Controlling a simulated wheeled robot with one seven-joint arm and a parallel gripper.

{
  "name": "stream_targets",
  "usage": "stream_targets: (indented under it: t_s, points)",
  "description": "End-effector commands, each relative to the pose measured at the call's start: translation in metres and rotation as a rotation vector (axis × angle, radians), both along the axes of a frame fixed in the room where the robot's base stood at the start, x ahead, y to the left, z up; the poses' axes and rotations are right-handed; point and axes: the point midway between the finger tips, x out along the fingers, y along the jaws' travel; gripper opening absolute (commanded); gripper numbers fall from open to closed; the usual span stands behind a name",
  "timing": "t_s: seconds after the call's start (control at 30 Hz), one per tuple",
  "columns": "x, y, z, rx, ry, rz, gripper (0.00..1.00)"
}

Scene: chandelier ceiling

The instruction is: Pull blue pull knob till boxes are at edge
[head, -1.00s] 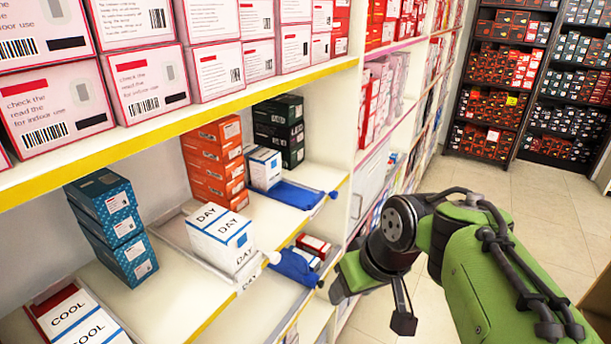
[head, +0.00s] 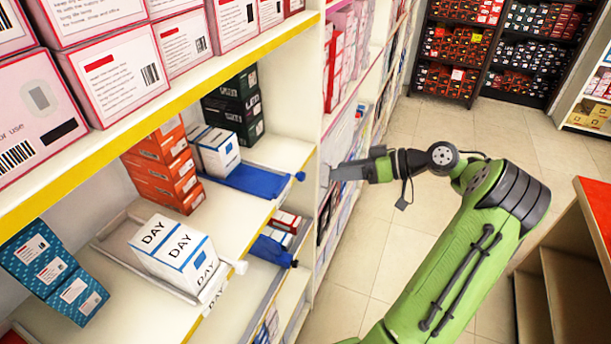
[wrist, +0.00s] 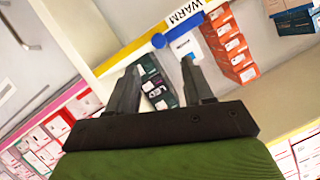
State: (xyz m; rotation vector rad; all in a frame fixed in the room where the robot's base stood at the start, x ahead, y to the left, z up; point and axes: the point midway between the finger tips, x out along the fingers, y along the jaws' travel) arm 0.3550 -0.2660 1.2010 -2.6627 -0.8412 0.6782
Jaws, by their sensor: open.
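A blue pull knob (head: 300,176) sticks out at the front end of a blue pull tray (head: 258,181) on the middle shelf. White boxes with a blue stripe (head: 216,150) stand toward the back of that tray, away from the shelf edge. My gripper (head: 336,172) is just right of the knob in the head view, apart from it, pointing at the shelf. In the wrist view the open, empty fingers (wrist: 160,66) point up, and the blue knob (wrist: 158,41) shows beyond and between their tips. The white boxes (wrist: 184,46) are partly hidden by a finger.
A clear tray (head: 130,252) with DAY boxes (head: 178,245) and orange boxes (head: 165,178) lie left of the blue tray. A second blue tray (head: 268,250) sits lower. A shelf upright (head: 310,120) stands close behind. Open floor (head: 375,235) lies right.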

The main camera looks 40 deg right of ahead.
Motion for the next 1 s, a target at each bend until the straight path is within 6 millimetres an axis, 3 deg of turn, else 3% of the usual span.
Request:
stream_targets:
  t_s: [0.33,0.73,1.0]
  points:
    - [0.058,0.049,-0.028,0.002,0.003,0.002,0.51]
    - [0.069,0.057,-0.034,-0.001,0.002,0.0,0.51]
    - [0.069,0.057,-0.034,0.0,0.002,-0.001,0.1]
